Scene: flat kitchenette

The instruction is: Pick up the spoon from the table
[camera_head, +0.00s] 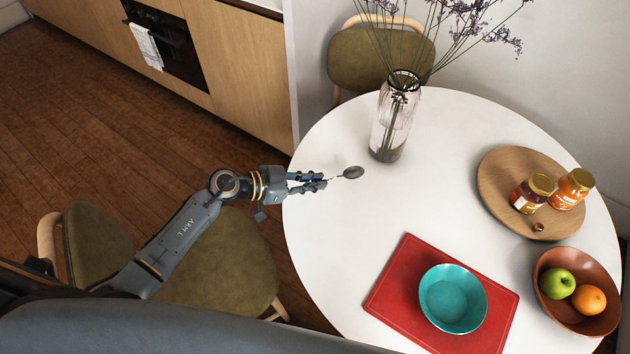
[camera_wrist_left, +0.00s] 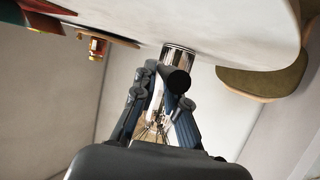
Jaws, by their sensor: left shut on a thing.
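The round white table (camera_head: 335,240) holds the scene. The spoon (camera_head: 352,172) is small and dark grey, at the table's left part, just left of the vase's base. Its bowl points right and its handle runs back into my left gripper (camera_head: 322,182), which is shut on it. The fingers hide much of the handle. I cannot tell how far the spoon is above the table. In the left wrist view the picture is upside down, with the fingers of my left gripper (camera_wrist_left: 160,95) in the middle and a dark oval, likely the spoon's bowl, beyond them. My right gripper is not in view.
A glass vase (camera_head: 391,125) with tall purple flowers stands close beyond the spoon. A teal bowl (camera_head: 453,299) sits on a red mat (camera_head: 398,277). A wooden board (camera_head: 498,182) bears jars. A brown bowl (camera_head: 548,268) holds fruit. The table's middle is clear.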

